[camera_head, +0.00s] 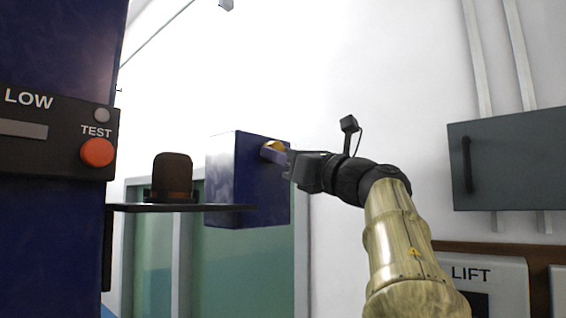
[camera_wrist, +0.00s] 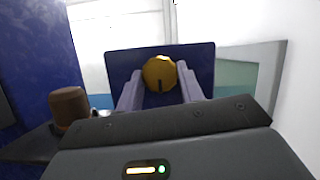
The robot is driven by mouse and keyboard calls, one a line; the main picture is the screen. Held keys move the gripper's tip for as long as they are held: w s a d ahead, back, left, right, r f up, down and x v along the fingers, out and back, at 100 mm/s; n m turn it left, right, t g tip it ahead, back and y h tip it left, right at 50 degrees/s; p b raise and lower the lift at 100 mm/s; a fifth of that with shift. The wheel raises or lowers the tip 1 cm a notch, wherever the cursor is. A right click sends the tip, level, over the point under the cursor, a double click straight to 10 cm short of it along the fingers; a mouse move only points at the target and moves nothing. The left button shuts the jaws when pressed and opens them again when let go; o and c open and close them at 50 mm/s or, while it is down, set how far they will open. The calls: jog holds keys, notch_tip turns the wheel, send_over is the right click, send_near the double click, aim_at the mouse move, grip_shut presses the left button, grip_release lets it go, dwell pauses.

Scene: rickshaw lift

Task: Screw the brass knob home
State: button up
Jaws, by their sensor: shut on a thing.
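In the head view the knob (camera_head: 275,146) shows as a small gold piece at the right side of the blue box (camera_head: 235,180). My gripper (camera_head: 288,156) reaches it from the right and is shut on it; my gripper (camera_wrist: 160,90) also shows in the wrist view. The finger contact and any gap behind the knob are hidden.
A dark shelf (camera_head: 190,207) on a blue column carries a brown cylinder (camera_head: 172,177) left of the box. A panel with an orange TEST button (camera_head: 97,153) is at far left. A grey cabinet (camera_head: 508,160) and a LIFT panel (camera_head: 478,275) are at right.

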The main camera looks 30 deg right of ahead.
jog(key=m+h+p, duration=0.1)
jog(key=m+h, duration=0.1)
jog(key=m, duration=0.2)
jog(key=m+h+p, duration=0.2)
jog(key=m, duration=0.2)
jog(key=m+h+p, duration=0.2)
jog(key=m, duration=0.3)
jog(key=shift+s+a+r, duration=0.1)
jog(key=shift+a+r, duration=0.2)
jog(key=shift+r, duration=0.05)
jog(key=m, duration=0.2)
jog(key=m+h+p, duration=0.1)
jog(key=m, duration=0.1)
jog(key=shift+f+m+g+h, duration=0.1)
jog(key=shift+m+g+h, duration=0.2)
jog(key=shift+g, duration=0.1)
jog(key=m+g, duration=0.1)
jog(key=m, duration=0.2)
jog(key=m+g, duration=0.1)
jog(key=m, duration=0.2)
jog(key=m+g, duration=0.1)
jog(key=m, duration=0.3)
jog(key=shift+r+g, duration=0.25)
jog(key=shift+g, duration=0.15)
jog(key=o, duration=1)
